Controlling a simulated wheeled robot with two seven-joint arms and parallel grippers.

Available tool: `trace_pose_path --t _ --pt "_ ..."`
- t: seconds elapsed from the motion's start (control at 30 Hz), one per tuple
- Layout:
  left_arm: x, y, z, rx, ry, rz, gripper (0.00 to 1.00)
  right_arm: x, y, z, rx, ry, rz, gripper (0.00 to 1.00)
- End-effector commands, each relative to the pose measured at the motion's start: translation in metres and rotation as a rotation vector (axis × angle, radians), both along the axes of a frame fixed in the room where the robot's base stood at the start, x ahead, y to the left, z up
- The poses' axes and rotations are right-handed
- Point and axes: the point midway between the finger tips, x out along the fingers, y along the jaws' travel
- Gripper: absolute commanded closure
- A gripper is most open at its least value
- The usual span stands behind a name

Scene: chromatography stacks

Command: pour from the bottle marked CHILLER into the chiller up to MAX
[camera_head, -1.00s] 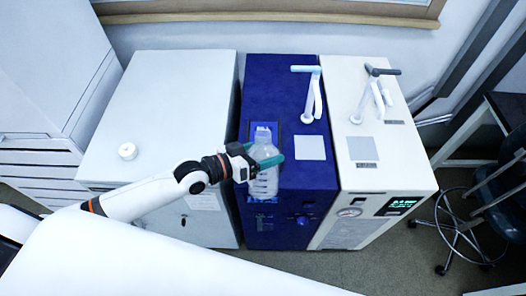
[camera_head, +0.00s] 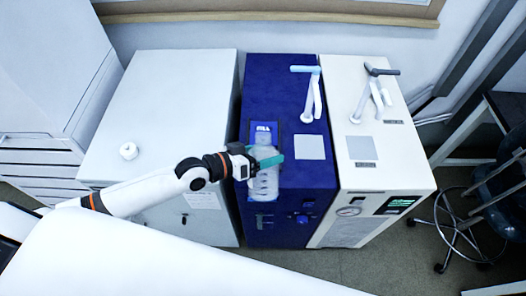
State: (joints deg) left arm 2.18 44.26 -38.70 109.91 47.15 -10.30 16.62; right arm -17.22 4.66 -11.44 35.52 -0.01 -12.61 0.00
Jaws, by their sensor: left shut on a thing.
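My left gripper (camera_head: 268,159) is shut on a clear translucent bottle (camera_head: 264,184), around its upper part. The bottle is in front of the blue unit (camera_head: 275,90), near its top front edge. It looks roughly upright; no marking on it is legible. A small panel with white lettering (camera_head: 263,128) on the blue unit shows just behind the bottle. The cream unit (camera_head: 345,95) with a gauge and a lit green display (camera_head: 400,203) stands to the right. I cannot tell from labels which unit is the chiller, and no liquid level or MAX mark is readable. My right gripper is out of view.
A white cabinet (camera_head: 165,90) stands left of the blue unit, with a round white cap (camera_head: 128,151) on top. Upright handled fittings rise from the blue unit (camera_head: 307,105) and the cream unit (camera_head: 372,90). A dark chair (camera_head: 490,205) is at the right.

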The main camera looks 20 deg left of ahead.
Motion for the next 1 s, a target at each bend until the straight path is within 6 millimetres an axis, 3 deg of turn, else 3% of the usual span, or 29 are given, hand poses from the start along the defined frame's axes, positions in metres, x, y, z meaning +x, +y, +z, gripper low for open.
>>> trace_pose_path --t 1.0 --pt "-0.0031 -0.0013 -0.0063 -0.055 0.173 0.0 0.73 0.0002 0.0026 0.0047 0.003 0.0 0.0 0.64"
